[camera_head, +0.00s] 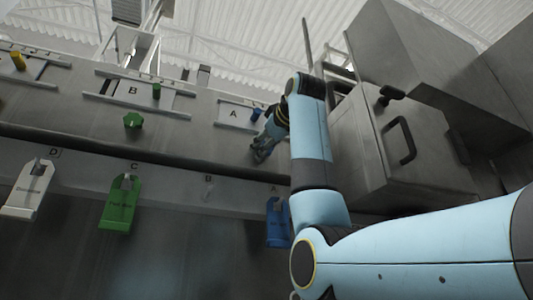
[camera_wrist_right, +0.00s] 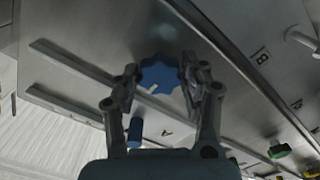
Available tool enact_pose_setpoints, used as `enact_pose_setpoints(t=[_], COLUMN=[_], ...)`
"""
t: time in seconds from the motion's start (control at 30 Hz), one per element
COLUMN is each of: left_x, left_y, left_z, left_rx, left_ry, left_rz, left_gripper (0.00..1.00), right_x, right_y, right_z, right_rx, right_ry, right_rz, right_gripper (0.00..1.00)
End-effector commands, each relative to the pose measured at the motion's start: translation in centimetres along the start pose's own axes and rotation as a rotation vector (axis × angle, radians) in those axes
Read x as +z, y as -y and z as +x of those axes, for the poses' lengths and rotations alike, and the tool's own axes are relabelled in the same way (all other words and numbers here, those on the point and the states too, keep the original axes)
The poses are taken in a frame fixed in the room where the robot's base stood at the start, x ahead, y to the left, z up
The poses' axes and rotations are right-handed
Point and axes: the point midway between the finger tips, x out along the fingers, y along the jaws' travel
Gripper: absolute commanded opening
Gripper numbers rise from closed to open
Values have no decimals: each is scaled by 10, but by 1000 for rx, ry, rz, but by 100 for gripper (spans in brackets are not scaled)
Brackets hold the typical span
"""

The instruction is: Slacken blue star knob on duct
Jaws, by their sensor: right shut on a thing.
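The blue star knob (camera_wrist_right: 160,74) sits on the grey metal duct, next to the plate marked A. In the right wrist view it lies between the two fingers of my right gripper (camera_wrist_right: 161,83), which is shut on it from both sides. In the head view my right gripper (camera_head: 262,150) reaches the duct face beside plate A (camera_head: 235,114), and it hides the knob there. A blue peg (camera_head: 256,114) stands at the right end of plate A; it also shows in the right wrist view (camera_wrist_right: 134,131). My left gripper is not in view.
A green star knob (camera_head: 132,120) sits under plate B (camera_head: 133,91), with a yellow peg (camera_head: 18,61) farther left. White, green (camera_head: 121,203) and blue (camera_head: 277,224) tags hang below the duct. A steel cabinet with a black handle (camera_head: 401,140) stands right of my arm.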

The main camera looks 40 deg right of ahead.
Motion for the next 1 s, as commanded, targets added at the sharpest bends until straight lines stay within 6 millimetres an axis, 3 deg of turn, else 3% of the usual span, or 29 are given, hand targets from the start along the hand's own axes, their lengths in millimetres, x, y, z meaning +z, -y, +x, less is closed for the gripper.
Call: enact_pose_setpoints(t=[0.23, 0.27, 0.43, 0.77, 1.0], left_x=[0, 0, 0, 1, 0], left_y=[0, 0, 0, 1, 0], left_z=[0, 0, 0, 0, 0], left_rx=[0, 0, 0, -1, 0], left_ry=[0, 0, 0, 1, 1], left_rz=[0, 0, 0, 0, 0], left_gripper=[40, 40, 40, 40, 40], right_x=[3, 3, 2, 0, -1], right_y=[3, 3, 2, 1, 0], right_z=[2, 2, 1, -4, -46], right_rx=[-8, -8, -5, -1, 1], right_ry=[9, 9, 6, 1, -2], right_rz=[-1, -1, 0, 1, 1], right_gripper=[12, 47, 68, 68, 68])
